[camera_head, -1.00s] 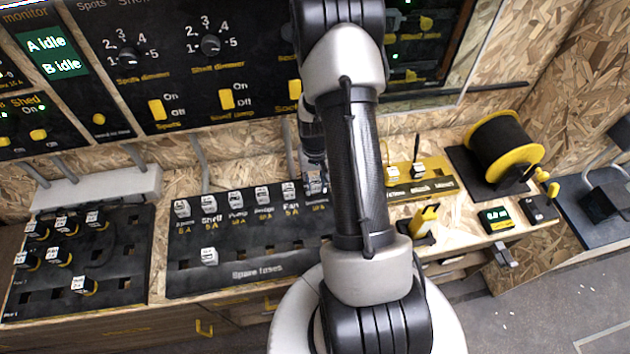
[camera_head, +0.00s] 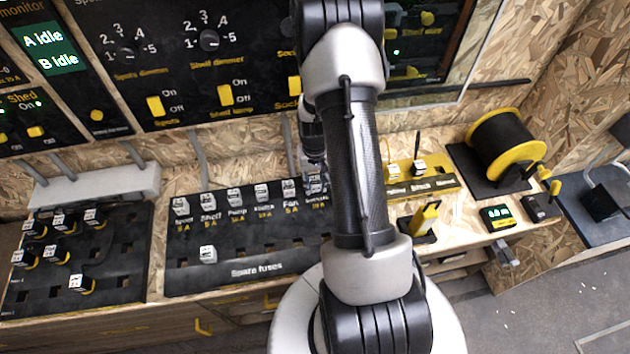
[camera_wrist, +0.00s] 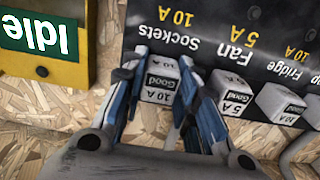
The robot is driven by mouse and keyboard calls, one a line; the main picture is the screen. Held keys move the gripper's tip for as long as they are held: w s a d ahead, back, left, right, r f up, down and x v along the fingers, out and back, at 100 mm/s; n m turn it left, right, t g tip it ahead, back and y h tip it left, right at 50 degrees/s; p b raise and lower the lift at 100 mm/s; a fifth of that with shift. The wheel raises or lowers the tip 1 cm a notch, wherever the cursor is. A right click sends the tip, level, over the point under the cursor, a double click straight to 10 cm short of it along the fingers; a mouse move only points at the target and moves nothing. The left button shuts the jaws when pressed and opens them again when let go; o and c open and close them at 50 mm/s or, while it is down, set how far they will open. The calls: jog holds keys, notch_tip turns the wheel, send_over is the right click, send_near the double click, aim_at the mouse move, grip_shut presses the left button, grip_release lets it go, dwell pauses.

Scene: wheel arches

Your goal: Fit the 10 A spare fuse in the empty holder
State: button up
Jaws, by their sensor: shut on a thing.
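My gripper (camera_wrist: 163,92) is shut on a white fuse (camera_wrist: 160,95) marked 10 A and Good in the wrist view, with blue-grey fingers on either side of it. The fuse is upright at the Sockets 10 A place at the end of the upper row on the black fuse panel (camera_head: 230,228). I cannot tell how deep it sits. In the head view my gripper (camera_head: 314,165) is partly hidden behind my arm. The Fan 5 A fuse (camera_wrist: 233,92) stands beside it in the wrist view. Another white fuse (camera_head: 208,254) sits in the Spare fuses row.
A black block with several fuses (camera_head: 75,300) stands at left. Right of my arm are a yellow panel (camera_head: 440,183), a black and yellow tool (camera_head: 424,218), and a cable reel (camera_head: 505,145). A yellow box with an Idle display (camera_wrist: 40,35) is close beside my gripper.

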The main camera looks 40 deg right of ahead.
jog(key=o, duration=1.1)
jog(key=shift+o, duration=0.6)
jog(key=o, duration=0.4)
jog(key=shift+r+p, duration=3.2)
jog(key=shift+r, duration=1.3)
